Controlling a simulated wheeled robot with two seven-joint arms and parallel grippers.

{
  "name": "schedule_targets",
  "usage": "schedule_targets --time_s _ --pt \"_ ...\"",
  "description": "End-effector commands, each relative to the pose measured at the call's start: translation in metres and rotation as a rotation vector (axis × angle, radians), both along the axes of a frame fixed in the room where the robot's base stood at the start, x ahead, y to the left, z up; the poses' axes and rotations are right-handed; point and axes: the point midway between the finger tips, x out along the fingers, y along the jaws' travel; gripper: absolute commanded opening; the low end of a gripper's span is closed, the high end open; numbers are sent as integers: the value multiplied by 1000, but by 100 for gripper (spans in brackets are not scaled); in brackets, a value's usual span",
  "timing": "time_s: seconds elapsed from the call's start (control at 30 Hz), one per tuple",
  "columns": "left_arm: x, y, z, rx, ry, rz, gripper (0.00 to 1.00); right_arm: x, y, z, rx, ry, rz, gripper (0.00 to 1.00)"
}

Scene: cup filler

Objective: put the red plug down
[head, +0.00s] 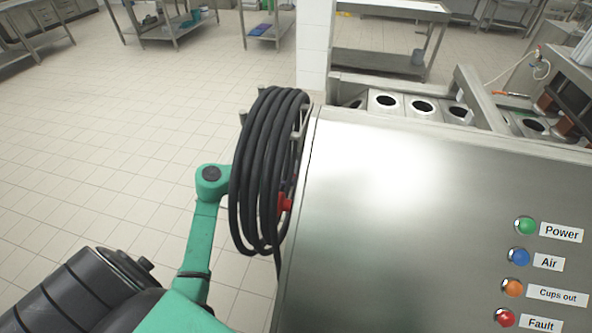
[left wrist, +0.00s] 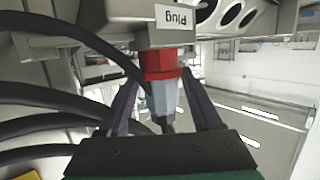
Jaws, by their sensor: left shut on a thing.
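The red plug (left wrist: 160,66) shows in the left wrist view as a red collar with a pale grey body and a dark cable end. Its red end is against the machine's grey part just below a label reading "Plug" (left wrist: 174,17). I cannot tell whether it is seated or only touching. My left gripper (left wrist: 160,80) has a finger on each side of the plug and is shut on it. In the head view only a bit of red (head: 285,203) shows behind the coiled black cable, at the cabinet's left side; the gripper's fingers are hidden there. My right gripper is in neither view.
The coiled black cable (head: 262,170) hangs on the left side of the steel cabinet (head: 410,200), close to my left arm. Labelled buttons (head: 525,225) sit on the cabinet's right part. Cup holes (head: 421,106) are behind. Open tiled floor (head: 110,170) lies left.

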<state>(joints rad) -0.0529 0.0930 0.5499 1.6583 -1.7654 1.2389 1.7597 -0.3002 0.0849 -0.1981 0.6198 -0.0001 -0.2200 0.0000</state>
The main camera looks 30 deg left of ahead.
Motion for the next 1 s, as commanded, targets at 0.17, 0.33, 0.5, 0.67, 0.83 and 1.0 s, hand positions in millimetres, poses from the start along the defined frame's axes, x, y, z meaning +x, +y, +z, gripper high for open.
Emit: schedule_targets --time_s 0.17,0.33,0.5,0.67,0.83,1.0 --pt "0 0 1 1 -2 0 0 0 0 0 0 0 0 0" --pt "0 0 -4 1 -1 1 0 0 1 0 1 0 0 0" --pt "0 0 -7 0 0 0 81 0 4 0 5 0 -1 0" --pt "0 0 -7 0 0 0 96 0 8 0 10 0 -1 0" --pt "0 0 -7 0 0 0 96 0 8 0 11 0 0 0" --pt "-7 7 1 3 1 2 96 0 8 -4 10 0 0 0"
